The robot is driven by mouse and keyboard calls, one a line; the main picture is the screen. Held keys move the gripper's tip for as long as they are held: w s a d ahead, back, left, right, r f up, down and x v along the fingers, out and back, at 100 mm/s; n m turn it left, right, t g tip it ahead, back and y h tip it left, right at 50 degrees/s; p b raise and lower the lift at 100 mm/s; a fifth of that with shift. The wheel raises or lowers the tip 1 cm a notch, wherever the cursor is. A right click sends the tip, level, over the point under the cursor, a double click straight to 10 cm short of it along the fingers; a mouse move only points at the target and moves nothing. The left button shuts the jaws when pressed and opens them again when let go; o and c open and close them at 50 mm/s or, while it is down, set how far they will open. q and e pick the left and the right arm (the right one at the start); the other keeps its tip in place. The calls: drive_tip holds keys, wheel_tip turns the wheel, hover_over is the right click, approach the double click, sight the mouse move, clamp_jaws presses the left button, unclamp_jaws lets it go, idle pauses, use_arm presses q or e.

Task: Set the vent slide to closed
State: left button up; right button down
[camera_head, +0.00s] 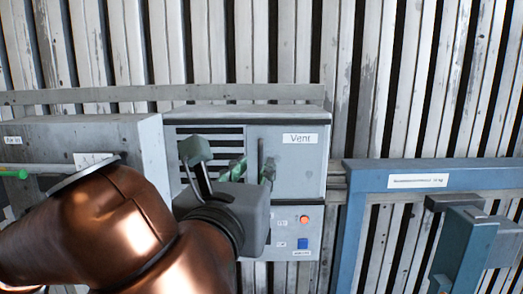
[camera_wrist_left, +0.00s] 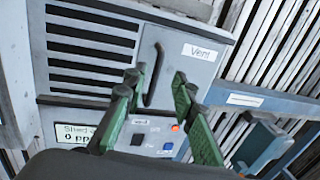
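The vent unit is a grey box with a "Vent" label (camera_head: 300,138). Its slide panel (camera_head: 290,165) sits on the right and carries a dark upright handle (camera_wrist_left: 152,72). Dark slots (camera_wrist_left: 90,45) show uncovered left of the panel. My left gripper (camera_head: 252,172) is in front of the panel by the handle, its green-padded fingers apart. In the left wrist view the handle shows between the spread fingertips (camera_wrist_left: 158,80). No contact with the handle can be made out. My right gripper is in neither view.
Below the vent are an orange-red button (camera_head: 305,219), a blue button (camera_head: 303,243) and a small display (camera_wrist_left: 75,132). A grey box (camera_head: 140,150) stands left. A blue frame (camera_head: 346,230) with a blue fixture (camera_head: 465,245) stands right. Slatted wall lies behind.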

sight(260, 157)
use_arm(q)
drive_tip(key=w+p, duration=0.1)
drive_tip(key=w, duration=0.1)
drive_tip(key=w+p, duration=0.1)
drive_tip(key=w, duration=0.1)
drive_tip(key=w+d, duration=0.1)
drive_tip(key=w, duration=0.1)
drive_tip(key=shift+w+p, duration=0.1)
drive_tip(key=shift+p, duration=0.3)
drive_tip(key=shift+w, duration=0.35)
drive_tip(key=shift+d, duration=0.1)
drive_tip(key=c, duration=0.6)
clamp_jaws()
